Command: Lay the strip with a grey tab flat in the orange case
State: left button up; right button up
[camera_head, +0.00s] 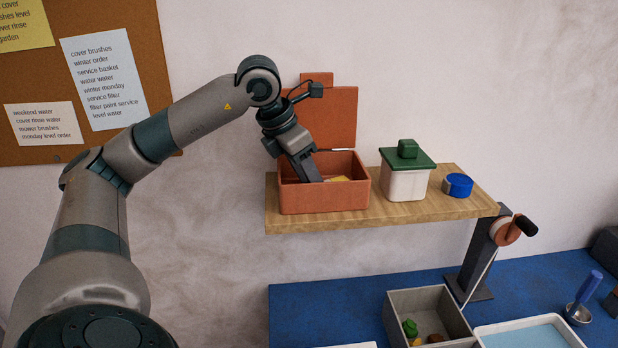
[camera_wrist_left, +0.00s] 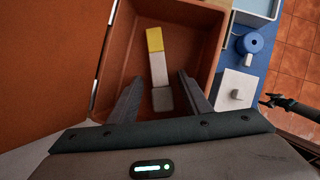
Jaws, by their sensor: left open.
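The orange case (camera_head: 323,199) stands on the wooden shelf with its lid (camera_head: 337,112) raised against the wall. In the left wrist view I look down into the case (camera_wrist_left: 120,60). The strip (camera_wrist_left: 159,70) lies on its floor, with a yellow far end, a pale middle and a grey tab at the near end. It looks flat. My left gripper (camera_wrist_left: 159,84) is open, its fingers on either side of the tab, apart from it. In the head view the left gripper (camera_head: 312,180) reaches down into the case, and only the strip's yellow part (camera_head: 337,179) shows.
A white box with a green lid (camera_head: 406,168) and a blue round tin (camera_head: 458,185) stand right of the case on the shelf (camera_head: 420,205). Below, the blue table holds a grey bin (camera_head: 400,300), a tray (camera_head: 525,335) and a post with a crank (camera_head: 485,260).

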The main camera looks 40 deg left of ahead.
pick_arm(q)
jog(key=shift+r, duration=0.1)
jog(key=b+v, duration=0.1)
jog(key=v, duration=1.1)
dwell(0.5)
